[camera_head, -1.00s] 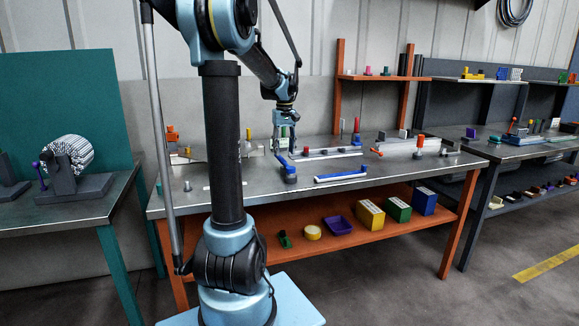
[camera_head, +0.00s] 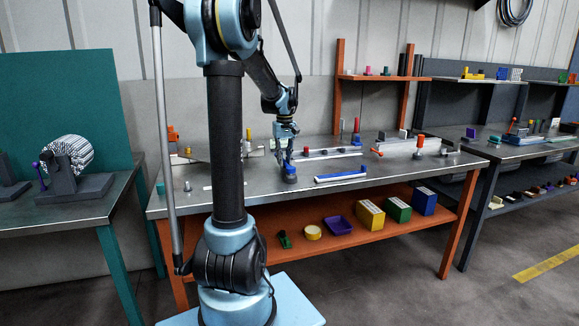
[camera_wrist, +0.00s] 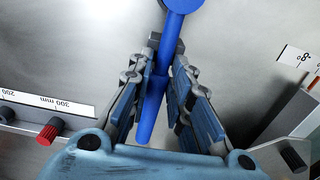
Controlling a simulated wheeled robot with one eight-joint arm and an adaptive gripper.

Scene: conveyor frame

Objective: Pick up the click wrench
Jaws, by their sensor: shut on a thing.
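The click wrench, a blue tool with a long handle and a round head, lies between my gripper's fingers in the wrist view (camera_wrist: 152,115). Its round head is cut off at the top edge of that view. My gripper (camera_wrist: 168,62) is shut on the handle, with a jointed finger on each side. Most of the wrench is hidden there by the fingers.
The grey workbench top (camera_head: 415,173) bears a long blue-and-white bar (camera_head: 341,174) right of my gripper. Measuring fixtures stand behind, one with an orange knob (camera_head: 420,141). A red knob (camera_wrist: 48,131) shows at left in the wrist view. Boxes (camera_head: 370,214) sit on the lower orange shelf.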

